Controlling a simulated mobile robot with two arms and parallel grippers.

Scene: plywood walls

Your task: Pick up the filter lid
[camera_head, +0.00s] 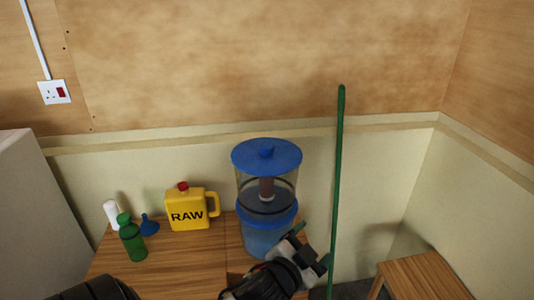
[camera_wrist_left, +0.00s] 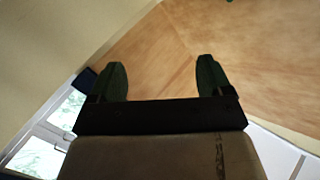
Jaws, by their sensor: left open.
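The filter lid (camera_head: 285,157) is a round blue disc with a small knob in its middle. It sits on top of the water filter (camera_head: 252,238), which has a clear upper section and a blue lower section. My left gripper (camera_head: 313,243) is in front of the filter's lower right side, below the lid and apart from it. In the left wrist view, its two green fingers (camera_wrist_left: 160,78) are spread with nothing between them. The lid does not show in the left wrist view. My right gripper is not in view.
The filter stands on a wooden table (camera_head: 185,262). A yellow RAW jug (camera_head: 188,211), green bottle (camera_head: 132,240), blue funnel (camera_head: 149,226) and white container (camera_head: 111,212) stand left of it. A tall green pole (camera_head: 338,170) rises close on its right. A wooden stool (camera_head: 425,278) is lower right.

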